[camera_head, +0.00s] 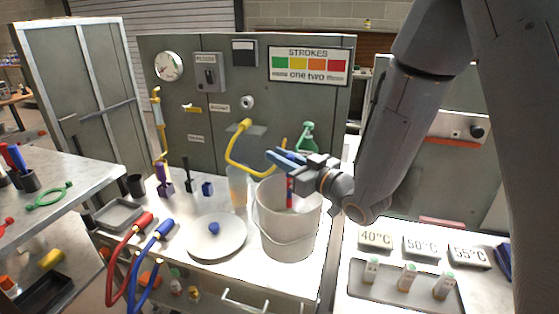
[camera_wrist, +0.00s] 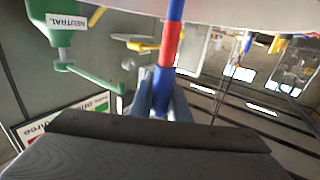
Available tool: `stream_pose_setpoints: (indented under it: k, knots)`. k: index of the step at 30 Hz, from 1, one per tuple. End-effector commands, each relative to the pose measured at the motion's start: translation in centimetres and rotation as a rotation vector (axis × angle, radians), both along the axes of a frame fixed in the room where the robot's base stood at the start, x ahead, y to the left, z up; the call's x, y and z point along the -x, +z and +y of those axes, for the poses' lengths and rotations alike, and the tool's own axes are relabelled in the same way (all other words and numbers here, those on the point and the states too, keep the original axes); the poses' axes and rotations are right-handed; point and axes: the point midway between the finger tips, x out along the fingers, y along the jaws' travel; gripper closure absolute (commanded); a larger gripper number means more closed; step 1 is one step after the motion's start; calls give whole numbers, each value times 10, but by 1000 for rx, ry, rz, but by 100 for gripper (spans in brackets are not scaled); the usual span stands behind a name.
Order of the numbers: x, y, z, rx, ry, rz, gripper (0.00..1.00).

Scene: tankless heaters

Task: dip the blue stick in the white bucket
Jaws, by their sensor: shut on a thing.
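The white bucket (camera_head: 288,243) stands on the light worktop, with its handle hanging down in front. My gripper (camera_head: 287,158) is above the bucket's mouth and is shut on the blue stick (camera_head: 290,187), which has a red band. The stick points down, and its lower part shows inside the bucket mouth against the inner wall. In the wrist view the stick (camera_wrist: 174,12) runs up from between my gripper's fingers (camera_wrist: 161,92). A pale curved surface, apparently the bucket (camera_wrist: 235,10), crosses the top there. Whether the stick's tip touches anything inside is hidden.
Red (camera_head: 122,245) and blue (camera_head: 150,243) hoses hang at the front left. A bottle tray (camera_head: 385,292) is right.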

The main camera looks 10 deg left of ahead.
Motion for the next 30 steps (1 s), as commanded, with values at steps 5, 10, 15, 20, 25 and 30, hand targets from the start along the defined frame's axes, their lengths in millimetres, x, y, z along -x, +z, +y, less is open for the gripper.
stream_pose_setpoints:
  k: [5,10,15,20,25,30]
  knots:
    - [1,20,0,-1,0,-2,100]
    - [1,34,0,1,0,-1,100]
    - [1,50,0,0,0,-1,100]
    - [1,65,0,0,1,-3,100]
    - [1,80,0,0,1,-2,100]
    - [1,94,0,0,1,-1,100]
